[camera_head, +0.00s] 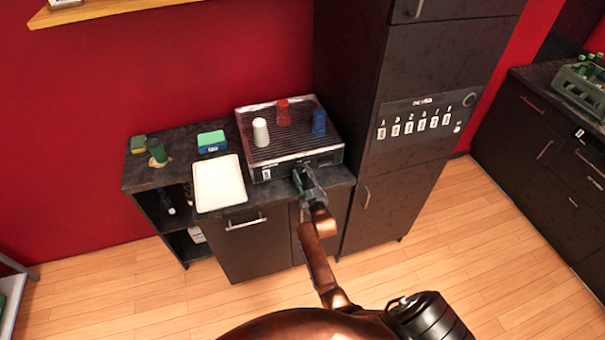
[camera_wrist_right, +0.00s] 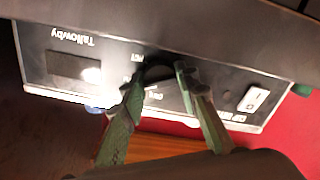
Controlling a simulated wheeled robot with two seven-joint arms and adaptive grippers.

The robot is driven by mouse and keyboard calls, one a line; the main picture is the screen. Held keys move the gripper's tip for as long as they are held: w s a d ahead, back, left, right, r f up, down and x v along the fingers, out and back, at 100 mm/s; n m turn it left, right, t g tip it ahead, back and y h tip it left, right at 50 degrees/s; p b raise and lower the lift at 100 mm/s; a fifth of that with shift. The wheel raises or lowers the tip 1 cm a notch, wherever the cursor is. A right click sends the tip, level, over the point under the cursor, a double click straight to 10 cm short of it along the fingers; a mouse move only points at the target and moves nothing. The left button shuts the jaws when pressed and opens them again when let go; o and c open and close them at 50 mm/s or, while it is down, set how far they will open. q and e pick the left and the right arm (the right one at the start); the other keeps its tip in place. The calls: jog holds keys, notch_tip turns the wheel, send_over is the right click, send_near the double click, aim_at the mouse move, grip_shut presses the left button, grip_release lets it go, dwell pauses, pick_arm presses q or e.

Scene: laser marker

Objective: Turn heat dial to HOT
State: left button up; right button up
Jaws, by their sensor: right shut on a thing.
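The cup warmer (camera_head: 325,158), a grey box with a ribbed top, stands at the right end of the dark counter. Its front panel shows upside down in the right wrist view (camera_wrist_right: 35,55), with the label "Tallowby". The dark round heat dial (camera_wrist_right: 157,68) sits on that panel between my right fingertips. Small labels around it are partly covered, and its exact setting cannot be read. My right gripper (camera_head: 303,176) reaches the panel from the front and is shut on the dial. In the head view the gripper hides the dial. My left gripper is not in view.
A white switch (camera_wrist_right: 253,98) is on the same panel. White (camera_head: 261,132), red (camera_head: 283,112) and blue (camera_head: 319,122) cups stand on the warmer. A white tray (camera_head: 219,184) lies to its left. A tall dark cabinet (camera_head: 400,175) stands close on the right.

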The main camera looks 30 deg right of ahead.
jog(key=m+p, duration=0.1)
jog(key=m, duration=0.5)
jog(key=shift+p, duration=0.4)
jog(key=m+p, duration=0.1)
jog(key=m, duration=0.4)
jog(key=shift+a, duration=0.1)
jog(key=shift+m, duration=0.4)
jog(key=o, duration=1.1)
jog(key=shift+o, duration=0.2)
jog(key=v, duration=1.2)
